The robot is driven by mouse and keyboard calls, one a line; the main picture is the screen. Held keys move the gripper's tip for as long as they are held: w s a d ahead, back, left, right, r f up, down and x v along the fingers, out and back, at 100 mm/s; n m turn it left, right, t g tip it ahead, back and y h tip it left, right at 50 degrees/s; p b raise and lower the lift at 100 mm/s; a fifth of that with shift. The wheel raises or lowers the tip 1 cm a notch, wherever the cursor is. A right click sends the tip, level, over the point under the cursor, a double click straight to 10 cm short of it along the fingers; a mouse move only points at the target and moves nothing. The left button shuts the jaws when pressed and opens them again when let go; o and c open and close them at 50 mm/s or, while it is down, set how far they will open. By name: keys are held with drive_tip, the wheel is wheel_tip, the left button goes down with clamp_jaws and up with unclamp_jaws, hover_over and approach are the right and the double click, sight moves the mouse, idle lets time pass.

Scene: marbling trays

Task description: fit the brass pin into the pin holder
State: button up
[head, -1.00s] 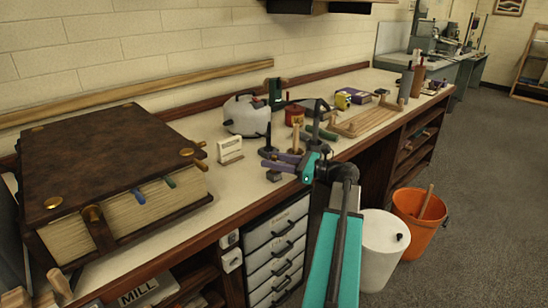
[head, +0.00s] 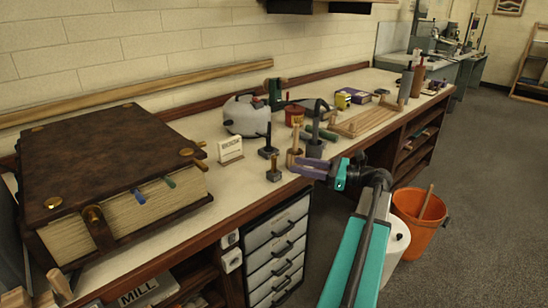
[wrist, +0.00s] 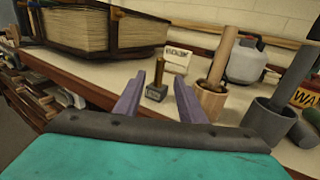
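The brass pin (head: 274,161) stands upright in the small dark block of the pin holder (head: 273,175), near the bench's front edge. In the wrist view the pin (wrist: 159,72) rises from the block (wrist: 156,92), straight ahead between my fingers. How deep it sits inside the block is hidden. My gripper (head: 297,167) is open and empty, just right of the holder and apart from it. In the wrist view its two purple fingers (wrist: 159,82) are spread, with a gap to the pin.
A dark post on a base (head: 268,151) stands behind the holder, beside a white card (head: 230,149). A wooden cup with a pestle (head: 294,157) and a grey cup (head: 315,148) stand close to my gripper. A big book (head: 105,165) fills the left bench.

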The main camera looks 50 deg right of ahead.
drive_tip(key=shift+v, duration=1.9)
